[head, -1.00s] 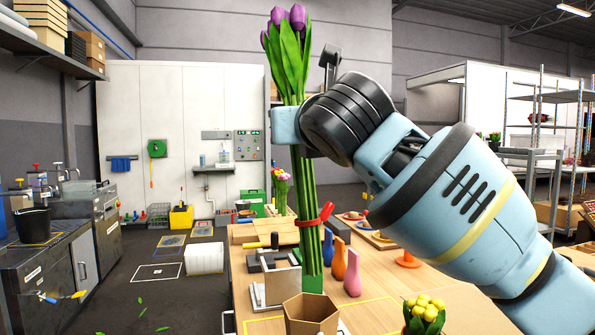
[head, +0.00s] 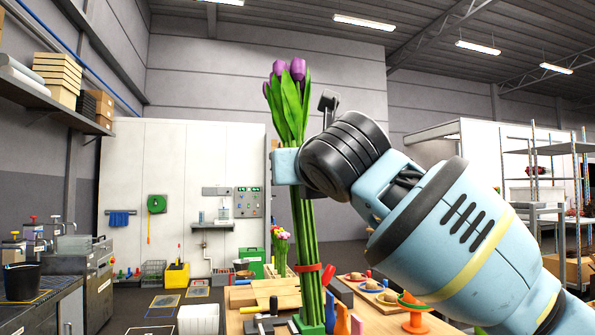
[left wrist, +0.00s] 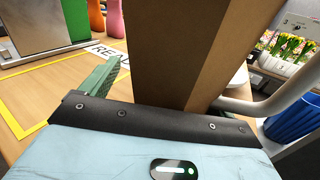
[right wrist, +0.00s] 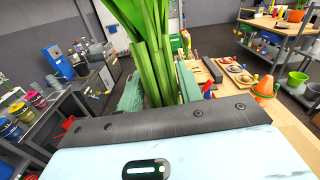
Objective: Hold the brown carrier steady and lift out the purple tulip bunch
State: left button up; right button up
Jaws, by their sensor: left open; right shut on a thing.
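The purple tulip bunch (head: 303,230) hangs upright, with purple heads on top and a red band around its long green stems. My right gripper (head: 287,166) is shut on the stems below the leaves. The right wrist view shows the stems (right wrist: 155,75) between its fingers (right wrist: 158,88). The brown carrier (left wrist: 185,50) fills the middle of the left wrist view, close to my left gripper (left wrist: 160,82). Contact cannot be told. Carrier and left gripper are outside the head view.
An orange cone (head: 412,318) stands on the wooden table to the right. Another flower bunch (head: 280,245) is farther back. The air around the tulip heads is clear.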

pick_arm(q)
jog(key=v, duration=1.2)
dwell(0.4)
